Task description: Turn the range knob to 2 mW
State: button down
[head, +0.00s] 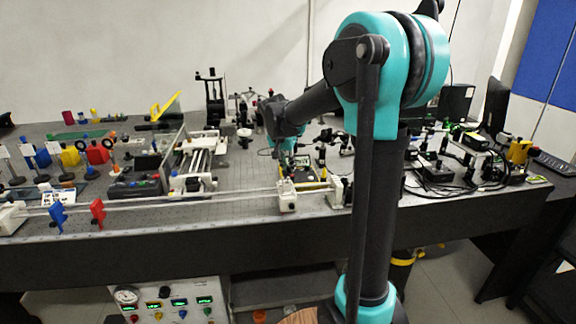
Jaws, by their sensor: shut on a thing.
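My gripper (287,160) shows small and dark in the head view, pointing down below the teal wrist. It is at a small instrument with yellow edges (309,186) on the optical bench. It is shut on what appears to be the range knob of this instrument. The knob, its marks and the fingertips are too small and too much covered to make out, so I cannot tell the knob's setting.
The bench (240,185) is crowded. A long rail (170,203) runs along its front edge with a white carriage (288,201). Coloured blocks and optic mounts stand at the left. Black cables (440,188) and mounts fill the right. A panel with lit displays (170,301) sits below.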

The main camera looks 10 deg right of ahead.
jog(key=n, duration=0.1)
jog(key=n+y, duration=0.1)
jog(key=n, duration=0.1)
jog(key=n+t, duration=0.1)
jog(key=shift+s+d+n+y, duration=0.1)
jog(key=shift+d+n+y, duration=0.2)
jog(key=shift+n, duration=0.1)
jog(key=n+y, duration=0.2)
jog(key=n, duration=0.2)
jog(key=shift+d+n, duration=0.15)
jog(key=shift+n, duration=0.15)
jog(key=n+y, duration=0.1)
jog(key=n, duration=0.1)
jog(key=n+g, duration=0.1)
jog(key=n, duration=0.2)
jog(key=shift+w+d+n+y, duration=0.2)
jog(key=shift+n+y, duration=0.1)
jog(key=shift+y, duration=0.1)
jog(key=shift+n+g+y, duration=0.5)
jog(key=shift+n+g, duration=0.3)
jog(key=shift+n, duration=1.4)
jog(key=c, duration=1.5)
grip_release()
jog(key=shift+w, duration=0.1)
jog(key=shift+o, duration=0.2)
